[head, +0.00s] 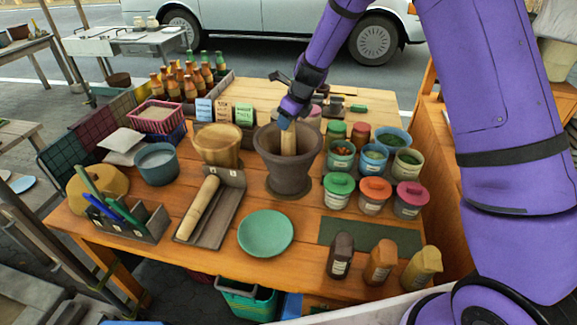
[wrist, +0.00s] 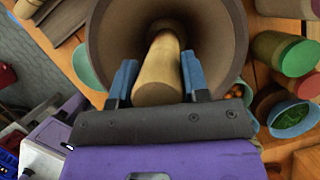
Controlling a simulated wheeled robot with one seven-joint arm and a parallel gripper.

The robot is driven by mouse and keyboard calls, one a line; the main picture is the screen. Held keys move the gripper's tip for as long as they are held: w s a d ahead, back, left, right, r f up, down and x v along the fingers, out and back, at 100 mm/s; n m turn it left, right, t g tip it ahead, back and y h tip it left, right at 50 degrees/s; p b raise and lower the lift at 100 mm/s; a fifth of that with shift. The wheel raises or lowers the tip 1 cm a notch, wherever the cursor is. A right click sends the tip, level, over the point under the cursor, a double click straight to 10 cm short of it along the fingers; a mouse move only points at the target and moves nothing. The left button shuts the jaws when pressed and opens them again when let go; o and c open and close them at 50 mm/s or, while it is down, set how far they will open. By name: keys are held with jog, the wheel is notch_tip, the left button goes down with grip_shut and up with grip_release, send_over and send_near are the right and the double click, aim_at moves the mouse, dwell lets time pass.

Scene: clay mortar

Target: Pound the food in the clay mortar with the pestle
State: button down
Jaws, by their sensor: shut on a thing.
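The dark clay mortar (head: 289,175) stands upright on the wooden table, right of the middle. It also fills the top of the wrist view, where its mouth and inner wall (wrist: 215,30) show. My gripper (head: 288,117) is above the mortar's mouth, shut on the wooden pestle (head: 289,143). In the wrist view the blue fingertips (wrist: 157,82) sit on both sides of the pestle (wrist: 160,65), whose far end reaches down into the mortar. The food inside cannot be seen; the pestle and mortar wall hide the bottom.
A wooden bowl (head: 217,146), a rolling-pin-like stick (head: 198,208) in a grey tray and a green plate (head: 265,233) lie left and in front. Several lidded jars (head: 338,189) crowd the right side. Sauce bottles (head: 381,260) stand at the front right.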

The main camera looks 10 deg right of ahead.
jog(key=shift+r, duration=0.1)
jog(key=shift+r, duration=2.7)
jog(key=shift+f, duration=2.75)
jog(key=shift+r, duration=2.7)
jog(key=shift+f, duration=0.15)
jog(key=shift+f, duration=2.55)
